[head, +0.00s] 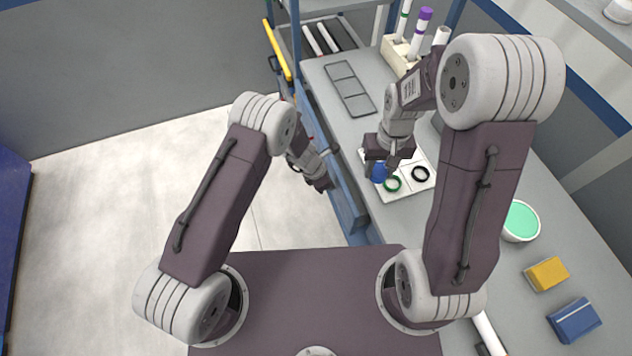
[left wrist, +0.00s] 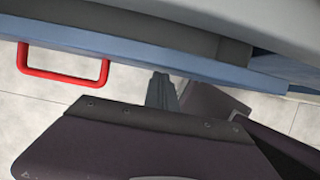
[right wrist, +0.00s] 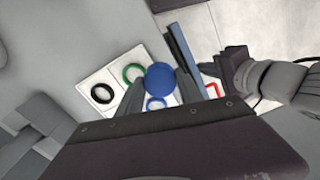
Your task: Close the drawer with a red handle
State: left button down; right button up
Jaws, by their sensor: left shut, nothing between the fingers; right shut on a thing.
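The blue drawer front (head: 343,190) runs along the left side of the grey table. It also shows in the left wrist view (left wrist: 150,57), and how far it stands out is hard to judge. The red handle (left wrist: 62,82) sticks out from it at the left of that view, and part of it shows in the right wrist view (right wrist: 212,90). My left gripper (left wrist: 160,90) is shut and empty, beside the front and to the right of the handle, apart from it. My right gripper (right wrist: 160,86) is shut on a blue cylinder (right wrist: 159,76) over the white board.
The white board (head: 408,163) carries a green ring (head: 391,184), a black ring (head: 420,174) and a blue ring (right wrist: 156,103). A grey tray (head: 350,88) and a tube rack (head: 398,52) stand farther back. The floor beside the table is clear.

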pick_arm(q)
jog(key=shift+w+d+p, duration=0.3)
jog(key=shift+d+p, duration=0.05)
jog(key=shift+d, duration=0.55)
